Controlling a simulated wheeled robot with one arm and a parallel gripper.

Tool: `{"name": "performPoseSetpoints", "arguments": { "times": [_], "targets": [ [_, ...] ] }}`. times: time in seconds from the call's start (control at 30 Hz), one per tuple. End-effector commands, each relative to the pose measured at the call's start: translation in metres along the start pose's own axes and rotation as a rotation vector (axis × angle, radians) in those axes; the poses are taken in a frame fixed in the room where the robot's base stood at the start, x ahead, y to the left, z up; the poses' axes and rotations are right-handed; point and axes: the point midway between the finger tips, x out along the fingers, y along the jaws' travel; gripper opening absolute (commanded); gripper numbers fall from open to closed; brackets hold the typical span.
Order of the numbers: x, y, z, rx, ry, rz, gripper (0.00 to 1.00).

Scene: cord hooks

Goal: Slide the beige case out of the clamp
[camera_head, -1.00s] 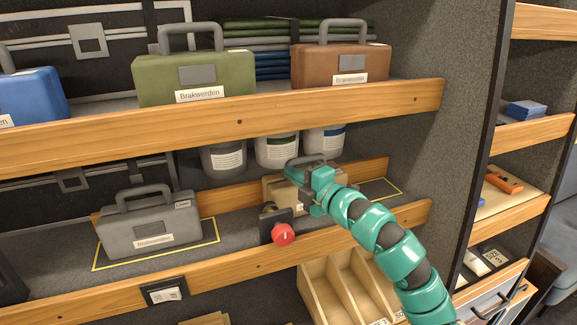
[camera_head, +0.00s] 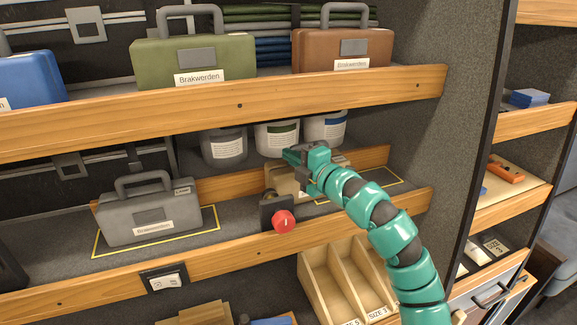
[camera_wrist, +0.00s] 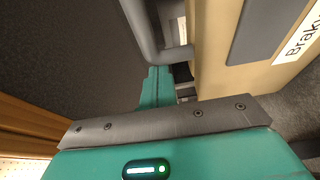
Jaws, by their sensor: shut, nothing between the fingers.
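The beige case (camera_head: 281,180) stands on the lower shelf behind my gripper, which hides much of it. In the wrist view its beige side (camera_wrist: 213,50) and grey handle (camera_wrist: 146,35) are close. The dark clamp (camera_head: 270,207) with a red knob (camera_head: 284,222) sits at the shelf's front edge, before the left part of the case. My gripper (camera_head: 291,155) is shut and empty at the top of the case. Its fingers (camera_wrist: 157,82) show right by the handle in the wrist view; whether they touch it I cannot tell.
A grey case (camera_head: 150,212) stands left in a yellow outline. Another yellow outline (camera_head: 392,184) lies right of the beige case. Several labelled tubs (camera_head: 277,138) stand behind. The upper shelf board (camera_head: 240,106) runs above my gripper, with green and brown cases on it.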

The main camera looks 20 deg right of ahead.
Motion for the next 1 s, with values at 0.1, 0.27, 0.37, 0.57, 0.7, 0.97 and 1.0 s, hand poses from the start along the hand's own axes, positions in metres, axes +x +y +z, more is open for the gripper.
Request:
{"name": "performPoseSetpoints", "arguments": {
  "times": [0.1,0.27,0.37,0.57,0.7,0.97,1.0],
  "targets": [
    [-0.001,-0.007,0.007,0.002,-0.005,0.006,0.00],
    [-0.003,-0.006,0.014,0.001,-0.007,0.008,0.00],
    [-0.004,-0.007,0.017,0.002,-0.005,0.006,0.00],
    [-0.009,-0.006,0.023,-0.001,-0.002,0.005,0.00],
    [-0.013,-0.006,0.029,-0.004,-0.001,0.003,0.00],
    [-0.022,-0.007,0.054,-0.004,0.001,0.000,0.00],
    [-0.024,-0.007,0.060,-0.005,0.001,0.000,0.00]
  ]
}}
